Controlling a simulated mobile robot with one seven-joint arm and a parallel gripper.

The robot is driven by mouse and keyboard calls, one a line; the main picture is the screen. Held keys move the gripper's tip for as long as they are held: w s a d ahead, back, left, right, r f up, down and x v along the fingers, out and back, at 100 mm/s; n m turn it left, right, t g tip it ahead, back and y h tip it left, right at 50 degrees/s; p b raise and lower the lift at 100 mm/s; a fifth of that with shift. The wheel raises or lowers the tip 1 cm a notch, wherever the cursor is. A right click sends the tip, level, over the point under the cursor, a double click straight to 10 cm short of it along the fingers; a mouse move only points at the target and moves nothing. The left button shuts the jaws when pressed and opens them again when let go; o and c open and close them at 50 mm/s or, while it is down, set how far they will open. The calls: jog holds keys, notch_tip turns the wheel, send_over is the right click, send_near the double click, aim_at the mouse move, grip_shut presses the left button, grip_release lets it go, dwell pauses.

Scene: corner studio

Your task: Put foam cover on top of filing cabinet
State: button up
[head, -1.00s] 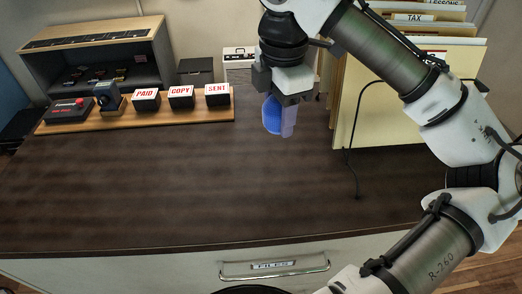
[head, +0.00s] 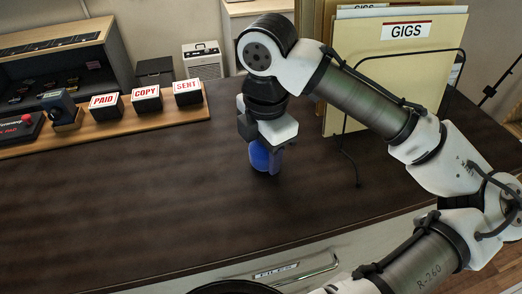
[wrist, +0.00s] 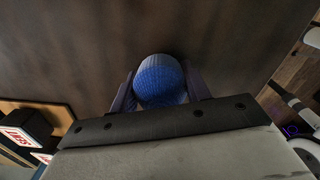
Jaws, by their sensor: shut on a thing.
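The foam cover (head: 258,155) is a blue rounded piece. My gripper (head: 268,160) is shut on it and holds it over the dark brown top of the filing cabinet (head: 120,200). In the wrist view the blue foam cover (wrist: 161,80) sits between the two fingers, with the dark top beyond it. Its lower end is close to the cabinet top; I cannot tell whether it touches. The cabinet's pale front with a FILES label (head: 277,271) shows below the top edge.
A wooden board with stamp blocks (head: 147,98) marked PAID, COPY and SENT stands at the left. A dark shelf unit (head: 60,70) is behind it. A wire rack with file folders (head: 395,70) stands at the back right. The middle and front of the top are clear.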

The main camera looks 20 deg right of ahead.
jog(key=shift+s+r, duration=0.1)
jog(key=shift+s, duration=0.1)
jog(key=shift+f, duration=0.2)
jog(key=o, duration=0.9)
jog(key=shift+o, duration=0.2)
jog(key=shift+w+r, duration=0.1)
jog(key=shift+r, duration=0.05)
notch_tip(320, 180, up, 12)
jog(key=shift+d+r+b, duration=0.1)
jog(key=shift+b, duration=0.5)
